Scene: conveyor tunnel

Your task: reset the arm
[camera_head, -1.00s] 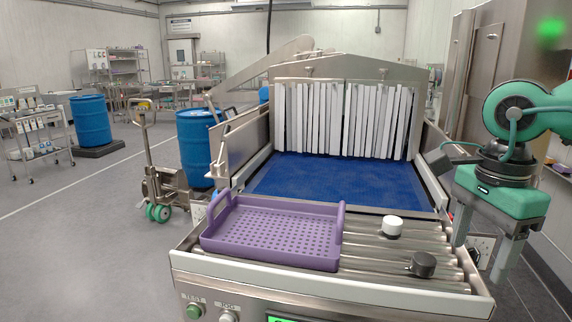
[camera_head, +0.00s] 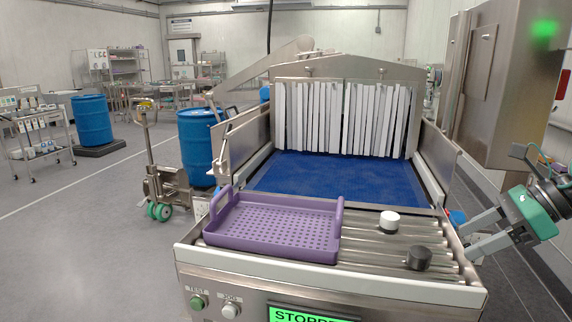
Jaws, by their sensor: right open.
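My right gripper (camera_head: 462,236) is at the right edge of the head view, beside the conveyor's right side wall. Its two grey fingers are apart and point left, with nothing between them. The green gripper body (camera_head: 532,214) is tilted, and the rest of the arm runs out of the picture on the right. My left gripper does not show.
A purple perforated tray (camera_head: 275,228) lies on the conveyor rollers (camera_head: 372,255). A white cap (camera_head: 389,222) and a dark cap (camera_head: 419,258) stand right of it. The blue belt (camera_head: 330,178) before the white strip curtain (camera_head: 345,120) is clear. A screen (camera_head: 310,314) partly reads "STOPPED".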

